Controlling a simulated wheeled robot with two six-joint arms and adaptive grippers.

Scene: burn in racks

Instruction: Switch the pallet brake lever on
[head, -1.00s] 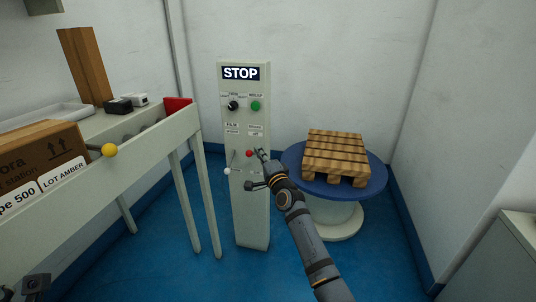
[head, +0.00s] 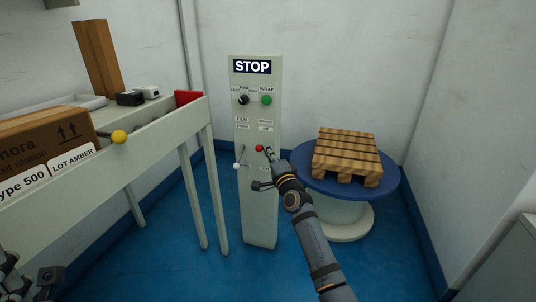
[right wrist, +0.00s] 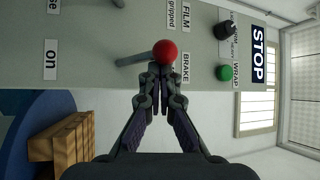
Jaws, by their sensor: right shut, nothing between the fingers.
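The control post (head: 260,215) carries the brake lever with a red ball knob (head: 259,148). In the right wrist view, which is turned sideways, the red knob (right wrist: 165,52) is at the end of a grey rod slanting out on the STOP side, away from the "on" label (right wrist: 50,60). In the head view it stands just under the BRAKE label (head: 265,121). My right gripper (head: 268,152) is shut and empty, its fingertips (right wrist: 160,68) right beside the knob; whether they touch, I cannot tell. My left gripper (head: 48,275) shows only partly in the lower left corner.
Beside the brake lever is a film lever with a white knob (head: 236,166). Above are a black knob (head: 243,100) and a green button (head: 266,100). A wooden pallet (head: 347,152) lies on a blue turntable (head: 390,187) at right. A bench (head: 170,127) stands left.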

